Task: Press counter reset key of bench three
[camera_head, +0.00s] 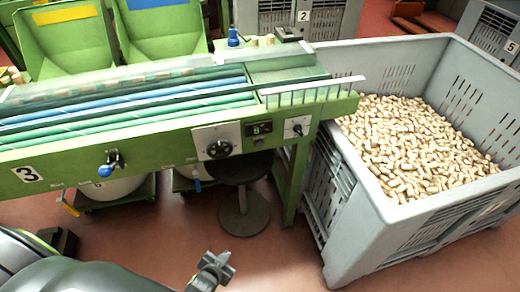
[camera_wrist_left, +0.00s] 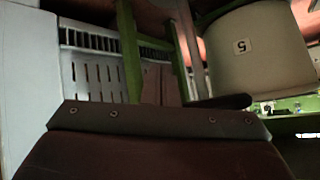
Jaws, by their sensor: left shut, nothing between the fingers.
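The green bench three (camera_head: 75,158) runs across the head view and bears a "3" label at its left end. On its front, near the right end, is a small counter box (camera_head: 259,129) with a lit green display; a tiny dark key seems to sit below the display, too small to make out. My left gripper (camera_head: 215,266) is low at the bottom centre of the head view, shut and empty, well apart from the counter and nearer to me. The counter cannot be made out in the left wrist view. My right gripper is not in view.
A plate with a dark knob (camera_head: 218,141) is left of the counter, a switch plate (camera_head: 297,127) right of it. A round stool (camera_head: 243,207) stands below. A grey crate (camera_head: 345,225) of corks stands right. A light container labelled "5" (camera_wrist_left: 262,65) shows in the wrist view.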

